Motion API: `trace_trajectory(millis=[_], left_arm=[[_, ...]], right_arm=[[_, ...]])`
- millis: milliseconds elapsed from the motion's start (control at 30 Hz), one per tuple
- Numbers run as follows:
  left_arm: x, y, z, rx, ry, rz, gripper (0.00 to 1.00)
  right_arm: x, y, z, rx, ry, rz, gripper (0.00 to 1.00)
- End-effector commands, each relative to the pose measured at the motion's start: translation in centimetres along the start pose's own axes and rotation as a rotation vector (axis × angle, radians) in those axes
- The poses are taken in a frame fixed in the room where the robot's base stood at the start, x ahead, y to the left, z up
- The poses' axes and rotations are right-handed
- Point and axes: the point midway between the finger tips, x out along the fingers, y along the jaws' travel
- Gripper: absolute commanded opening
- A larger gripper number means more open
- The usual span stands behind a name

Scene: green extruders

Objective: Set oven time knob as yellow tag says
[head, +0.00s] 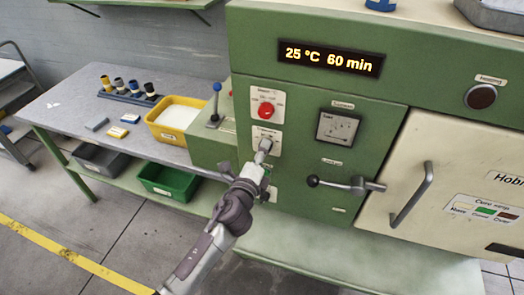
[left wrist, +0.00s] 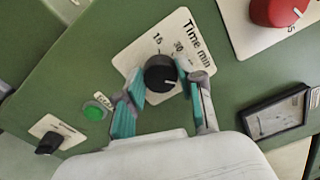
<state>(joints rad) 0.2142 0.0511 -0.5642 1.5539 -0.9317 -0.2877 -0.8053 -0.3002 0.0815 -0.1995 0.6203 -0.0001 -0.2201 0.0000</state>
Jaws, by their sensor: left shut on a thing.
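The black time knob (left wrist: 160,73) sits on a white plate marked "Time min" (left wrist: 190,45), with 15 and 30 readable. My left gripper (left wrist: 166,88) is around the knob and shut on it; the teal finger pads are on either side. In the head view, my left gripper (head: 262,157) is at the green oven panel below the red knob (head: 266,110) and hides most of the time knob. The oven display (head: 331,58) reads 25 °C 60 min. Small yellow pieces (head: 117,132) lie on the side table, but I cannot read any writing on them. My right gripper is not in view.
A lever handle (head: 345,184) sticks out right of my gripper, near the door handle (head: 411,194). A green button (left wrist: 96,111) and another black knob (left wrist: 48,143) are close by. A yellow bin (head: 176,137) stands on the side table (head: 60,116).

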Motion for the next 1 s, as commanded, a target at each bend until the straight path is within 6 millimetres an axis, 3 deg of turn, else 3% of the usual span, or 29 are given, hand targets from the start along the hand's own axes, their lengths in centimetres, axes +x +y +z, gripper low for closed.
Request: trace_trajectory(millis=[400,967,1000], left_arm=[[-0.03,0.10,-0.07,0.202,0.002,0.003,0.03],[-0.05,0.18,-0.08,0.236,0.002,0.004,0.03],[-0.05,0.18,-0.09,0.236,0.002,0.004,0.39]], right_arm=[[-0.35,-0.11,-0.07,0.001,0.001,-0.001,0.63],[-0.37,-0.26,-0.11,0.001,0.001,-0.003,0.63],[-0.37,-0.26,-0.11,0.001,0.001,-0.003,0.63]])
